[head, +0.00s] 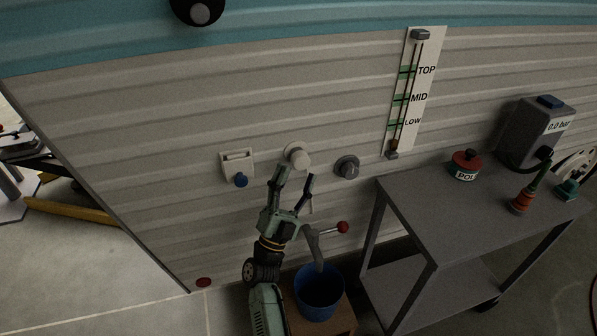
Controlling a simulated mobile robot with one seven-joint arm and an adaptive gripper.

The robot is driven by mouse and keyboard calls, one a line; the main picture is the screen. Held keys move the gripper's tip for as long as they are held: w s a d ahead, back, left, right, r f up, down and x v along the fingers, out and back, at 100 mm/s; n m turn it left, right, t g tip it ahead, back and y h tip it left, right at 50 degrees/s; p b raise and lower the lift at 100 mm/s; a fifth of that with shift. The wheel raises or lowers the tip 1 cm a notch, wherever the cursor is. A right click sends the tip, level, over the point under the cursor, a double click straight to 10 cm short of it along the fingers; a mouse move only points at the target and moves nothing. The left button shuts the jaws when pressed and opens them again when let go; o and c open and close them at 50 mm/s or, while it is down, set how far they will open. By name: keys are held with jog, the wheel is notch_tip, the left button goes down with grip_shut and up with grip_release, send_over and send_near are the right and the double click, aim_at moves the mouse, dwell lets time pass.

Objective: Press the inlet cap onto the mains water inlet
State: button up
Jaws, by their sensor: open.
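A pale round cap-like disc (297,155) is at the ribbed camper wall, just beyond my gripper's fingertips. I take it for the inlet cap at the mains water inlet; the inlet itself is not clearly visible. I cannot tell whether the disc is fully seated. My gripper (297,174) is open in front of the wall, just below the disc, with its left finger overlapping the disc's lower left edge in the picture. Contact cannot be told. The right finger stands apart, below and right of the disc.
A white fitting with a blue knob (240,180) is left of the disc, and a grey round fitting (347,167) is right. Below are a red-ended lever (342,227) and a blue bucket (319,292). A grey table (425,205) stands right, under a level gauge (411,95).

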jog(key=v, duration=1)
jog(key=shift+r, duration=0.1)
